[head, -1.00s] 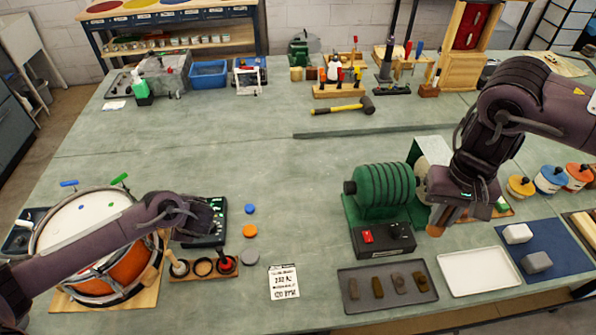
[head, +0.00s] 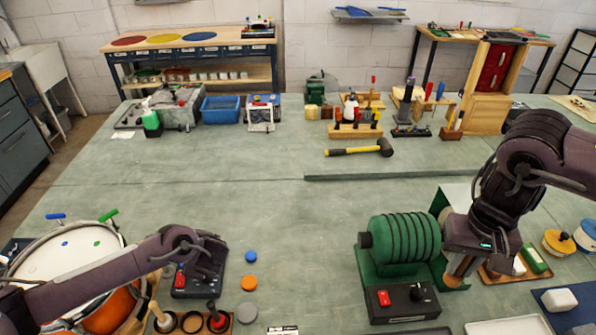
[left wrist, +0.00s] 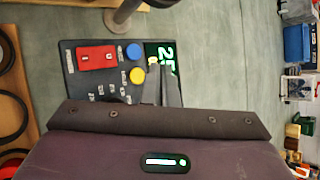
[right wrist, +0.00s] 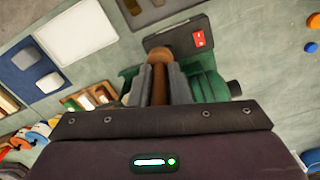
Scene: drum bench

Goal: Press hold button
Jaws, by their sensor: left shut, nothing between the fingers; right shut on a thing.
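A black control panel (head: 190,287) lies on the bench at the left, beside the drum. In the left wrist view the panel (left wrist: 70,62) has a red rocker switch (left wrist: 96,57), a blue button (left wrist: 134,51), a yellow button (left wrist: 137,76) and a lit green display (left wrist: 158,50). Its small labels are hard to read. My left gripper (head: 215,270) is shut and empty, above the panel; its fingers (left wrist: 162,80) hide part of the display side. My right gripper (right wrist: 159,70) is shut on a brown wooden handle (right wrist: 158,85) with a rounded end, beside the green ribbed machine (head: 402,240).
A drum (head: 70,260) stands at the far left. Blue (head: 251,257), orange (head: 249,283) and grey (head: 247,312) discs lie right of the panel. The bench middle is clear.

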